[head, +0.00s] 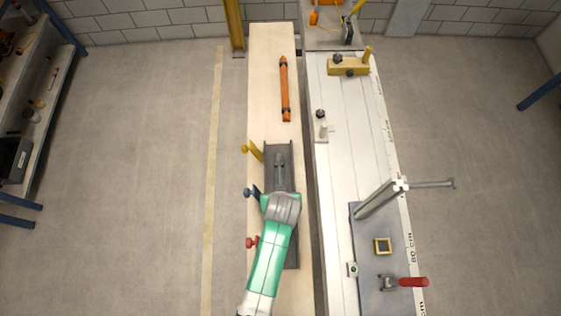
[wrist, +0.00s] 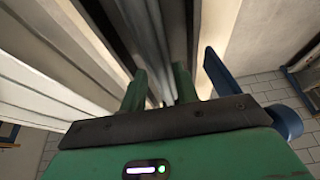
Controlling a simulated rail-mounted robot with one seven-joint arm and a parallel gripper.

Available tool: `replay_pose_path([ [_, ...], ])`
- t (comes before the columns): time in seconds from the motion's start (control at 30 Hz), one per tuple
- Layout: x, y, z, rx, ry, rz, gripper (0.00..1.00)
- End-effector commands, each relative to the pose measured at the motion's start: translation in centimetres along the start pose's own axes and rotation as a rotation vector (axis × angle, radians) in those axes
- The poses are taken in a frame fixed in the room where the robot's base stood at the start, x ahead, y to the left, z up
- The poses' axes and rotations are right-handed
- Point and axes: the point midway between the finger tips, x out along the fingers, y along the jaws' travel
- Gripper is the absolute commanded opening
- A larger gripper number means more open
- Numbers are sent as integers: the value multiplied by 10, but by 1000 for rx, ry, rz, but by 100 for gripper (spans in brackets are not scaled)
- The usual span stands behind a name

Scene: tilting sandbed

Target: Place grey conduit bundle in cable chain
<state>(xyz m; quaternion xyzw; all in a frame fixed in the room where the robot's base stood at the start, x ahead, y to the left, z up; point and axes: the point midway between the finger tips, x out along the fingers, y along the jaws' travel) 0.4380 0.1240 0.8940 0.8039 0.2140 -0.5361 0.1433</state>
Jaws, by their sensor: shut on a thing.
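The grey conduit bundle (wrist: 172,40) runs lengthwise between the green fingers of my gripper (wrist: 172,84), which is shut on it in the wrist view. In the head view one end of the grey conduit bundle (head: 279,164) shows past my wrist, over the far part of the cable chain. The cable chain (head: 292,252) is a long dark grey channel on the pale bench. Its dark wall (wrist: 100,20) shows beside the bundle in the wrist view. The bundle is lined up along the channel; I cannot tell whether it touches the floor. My arm hides the channel's middle.
Yellow (head: 256,151), blue (head: 254,191) and red (head: 252,242) levers stand along the channel's left side; the blue lever (wrist: 222,75) is close to my gripper. An orange bundle (head: 285,90) lies farther along the bench. A white table (head: 350,140) with clamps is to the right.

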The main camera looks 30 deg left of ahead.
Motion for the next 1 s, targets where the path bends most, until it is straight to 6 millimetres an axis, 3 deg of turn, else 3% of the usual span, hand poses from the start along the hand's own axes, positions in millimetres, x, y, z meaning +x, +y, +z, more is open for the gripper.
replay_pose_path([
  [0.13,21,0,9,0,-2,-1,2],
  [0.5,26,0,11,0,-1,-1,2],
  [0.53,26,0,12,0,-1,-1,32],
  [0.63,26,0,11,0,-1,-1,52],
  [0.9,24,0,11,0,-1,-1,52],
  [1.0,14,0,9,0,0,0,52],
])
